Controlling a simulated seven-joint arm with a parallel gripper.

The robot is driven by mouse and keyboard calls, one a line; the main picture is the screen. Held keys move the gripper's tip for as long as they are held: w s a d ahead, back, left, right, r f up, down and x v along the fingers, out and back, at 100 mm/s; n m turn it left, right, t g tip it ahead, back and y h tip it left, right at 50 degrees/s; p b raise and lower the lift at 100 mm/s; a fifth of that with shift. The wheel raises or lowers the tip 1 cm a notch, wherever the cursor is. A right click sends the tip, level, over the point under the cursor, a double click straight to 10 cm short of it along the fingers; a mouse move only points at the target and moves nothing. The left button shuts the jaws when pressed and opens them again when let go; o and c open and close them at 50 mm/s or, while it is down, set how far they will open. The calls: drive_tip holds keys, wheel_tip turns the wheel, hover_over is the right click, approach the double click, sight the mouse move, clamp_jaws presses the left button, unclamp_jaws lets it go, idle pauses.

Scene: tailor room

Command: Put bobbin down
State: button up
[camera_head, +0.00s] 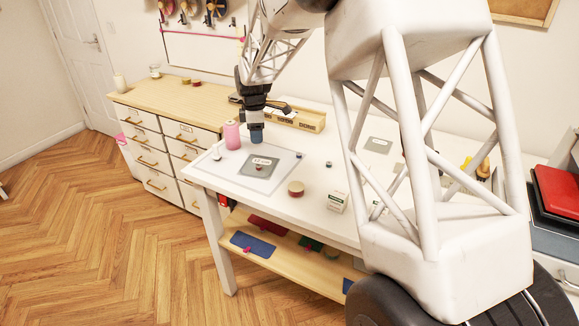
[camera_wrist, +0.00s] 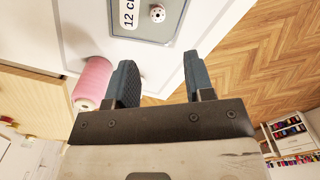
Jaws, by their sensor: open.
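A small round bobbin (camera_wrist: 157,13) with a pale, holed face lies on the grey card (camera_wrist: 172,41) in the wrist view. The card bears a white "12 c…" label, cut off by the frame edge. In the head view the card (camera_head: 253,183) lies on the white table, with a small reddish piece (camera_head: 259,168) on it that seems to be the bobbin. My gripper (camera_wrist: 158,82) is open, with nothing between its fingers in the wrist view. In the head view my gripper (camera_head: 256,139) points down behind the card, beside the pink thread spool (camera_head: 232,136).
The pink spool (camera_wrist: 94,80) stands close to one finger in the wrist view. A dark red roll (camera_head: 296,189), a small box (camera_head: 337,202) and a small dark piece (camera_head: 329,164) are on the white table (camera_head: 315,165). A wooden box (camera_head: 305,122) stands behind my gripper.

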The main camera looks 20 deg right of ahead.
drive_tip(key=s+d+r+m+t, duration=0.1)
drive_tip(key=s+r+m, duration=0.4)
drive_tip(key=s, duration=0.7)
drive_tip(key=s+d+r+m, duration=0.1)
drive_tip(key=s+r+m, duration=0.2)
drive_tip(key=s+r, duration=0.65)
drive_tip(key=s+f+m, duration=0.2)
drive_tip(key=s+m, duration=0.2)
drive_tip(key=s, duration=1)
drive_tip(key=s+d+f+m+t, duration=0.1)
drive_tip(key=s+m, duration=0.3)
drive_tip(key=s, duration=1)
drive_tip(key=shift+s+d+f+t, duration=0.15)
drive_tip(key=shift+s+f+t, duration=0.15)
drive_tip(key=shift+f, duration=0.3)
drive_tip(key=shift+o, duration=0.6)
drive_tip(key=shift+w, duration=0.15)
